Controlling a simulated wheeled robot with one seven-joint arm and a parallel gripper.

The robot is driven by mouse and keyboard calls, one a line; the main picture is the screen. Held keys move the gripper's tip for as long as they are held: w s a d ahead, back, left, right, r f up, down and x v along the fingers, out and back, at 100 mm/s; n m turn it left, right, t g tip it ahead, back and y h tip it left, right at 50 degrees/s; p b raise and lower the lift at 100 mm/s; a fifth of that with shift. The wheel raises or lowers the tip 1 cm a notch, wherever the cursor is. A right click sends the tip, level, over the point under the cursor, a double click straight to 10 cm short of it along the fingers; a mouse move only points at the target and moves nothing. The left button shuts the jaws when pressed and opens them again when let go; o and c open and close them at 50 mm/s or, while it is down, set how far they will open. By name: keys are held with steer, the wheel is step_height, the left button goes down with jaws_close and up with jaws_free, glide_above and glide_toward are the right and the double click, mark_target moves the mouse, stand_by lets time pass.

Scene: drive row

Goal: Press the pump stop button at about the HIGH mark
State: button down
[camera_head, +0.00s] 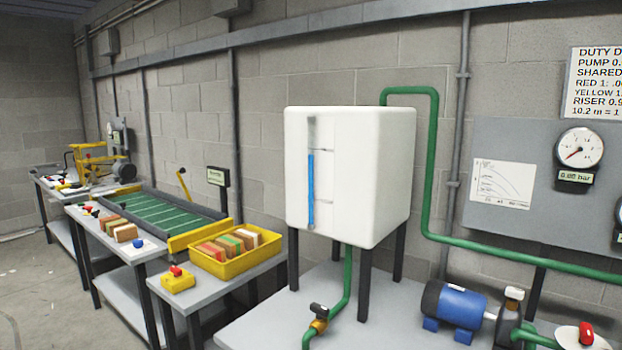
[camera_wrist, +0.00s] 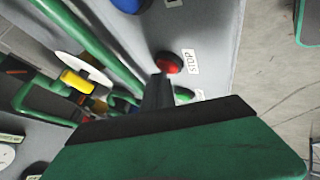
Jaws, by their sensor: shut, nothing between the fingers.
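The white tank (camera_head: 370,180) stands on black legs. The blue column in its sight strip (camera_head: 311,190) tops out just below the upper of two faint mark lines; their lettering is too small to read. In the wrist view the red stop button (camera_wrist: 169,61) sits on a grey surface beside a "STOP" label (camera_wrist: 191,62). My gripper (camera_wrist: 162,78) is shut and empty, its dark tips right by the button's near edge; I cannot tell whether they touch it. The gripper and stop button do not show in the head view. The blue pump (camera_head: 455,304) stands right of the tank.
Green pipe (camera_head: 430,150) runs from the tank along the wall. A red-handled valve (camera_head: 586,333) is at lower right. The gauge (camera_head: 580,148) display reads 0.00 bar. Left benches hold a yellow tray (camera_head: 225,268) of blocks and a yellow box with a red button (camera_head: 177,281).

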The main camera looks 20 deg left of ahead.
steer(key=shift+f, duration=0.1)
stand_by(0.3)
steer(key=shift+r, duration=0.6)
step_height(320, 180, up, 6)
steer(key=shift+f+p, duration=0.1)
steer(key=shift+p, duration=1.1)
